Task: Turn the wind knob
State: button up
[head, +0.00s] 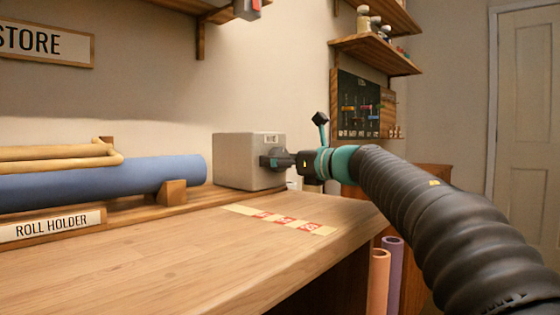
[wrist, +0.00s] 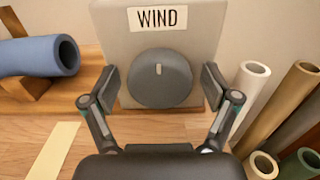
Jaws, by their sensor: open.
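The wind knob (wrist: 160,78) is a round dark grey disc with a short light mark near its top. It sits on the front of a grey box (head: 232,160) under a label reading WIND (wrist: 157,19). My gripper (wrist: 163,85) is open in the wrist view, with one finger on each side of the knob. Small gaps seem to show between the pads and the knob's rim. In the head view my gripper (head: 287,162) is level with the knob at the box's face, and it hides most of the knob there.
A blue roll (head: 100,180) lies on the roll holder left of the box. A tape strip with red marks (head: 280,219) is on the wooden table (head: 170,255). Several upright rolls (wrist: 285,95) stand right of the box. Shelves (head: 375,52) hang above.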

jog(key=shift+c, duration=0.3)
jog(key=c, duration=1.1)
jog(key=shift+r, duration=0.1)
